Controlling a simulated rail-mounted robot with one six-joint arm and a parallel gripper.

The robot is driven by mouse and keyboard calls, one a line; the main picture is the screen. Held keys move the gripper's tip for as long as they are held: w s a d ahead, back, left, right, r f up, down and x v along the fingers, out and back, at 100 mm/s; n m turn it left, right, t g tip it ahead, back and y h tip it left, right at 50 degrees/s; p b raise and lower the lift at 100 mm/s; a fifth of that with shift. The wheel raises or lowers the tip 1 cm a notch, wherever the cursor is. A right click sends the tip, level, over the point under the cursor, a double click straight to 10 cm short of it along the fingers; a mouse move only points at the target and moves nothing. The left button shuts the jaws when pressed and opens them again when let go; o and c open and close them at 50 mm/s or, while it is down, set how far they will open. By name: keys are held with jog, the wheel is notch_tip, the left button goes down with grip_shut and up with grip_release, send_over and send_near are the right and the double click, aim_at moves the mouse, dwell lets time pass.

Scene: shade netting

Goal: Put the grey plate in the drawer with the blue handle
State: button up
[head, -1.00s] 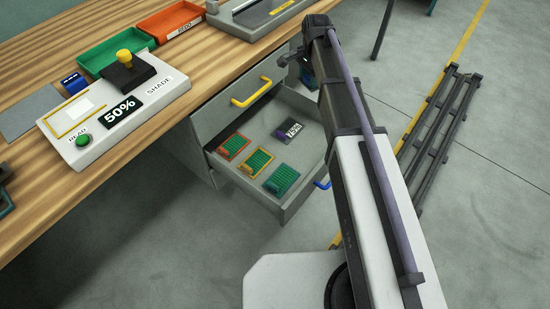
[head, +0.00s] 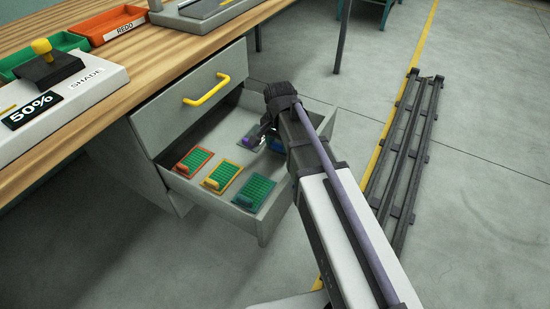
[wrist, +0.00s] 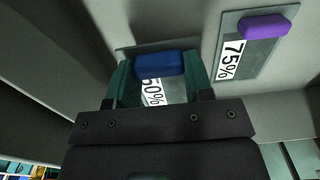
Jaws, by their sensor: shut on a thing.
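The grey plate (wrist: 170,92), marked 50%, has a blue grip block (wrist: 158,65). My gripper (wrist: 158,75) is shut on that block, a green finger at each side. In the head view the plate shows as a small patch by my gripper (head: 266,136), partly hidden by my arm. It is inside the open lower drawer (head: 228,215), at the right of its floor. I cannot tell whether the plate touches the floor. The drawer's blue handle is hidden behind my arm.
A 75% plate with a purple block (wrist: 264,27) lies beside the held plate. The upper drawer, with a yellow handle (head: 207,91), is above. The worktop (head: 120,92) is at left.

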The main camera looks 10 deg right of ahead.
aim_at(279, 152)
notch_tip(279, 152, down, 4)
jog(key=b, duration=0.3)
jog(key=shift+b, duration=0.4)
jog(key=shift+r, duration=0.3)
jog(key=shift+f, duration=0.25)
jog(key=o, duration=1)
jog(key=shift+r, duration=0.1)
notch_tip(279, 152, up, 13)
jog(key=p, duration=1.3)
jog(key=shift+f, duration=0.25)
jog(key=shift+f, duration=0.1)
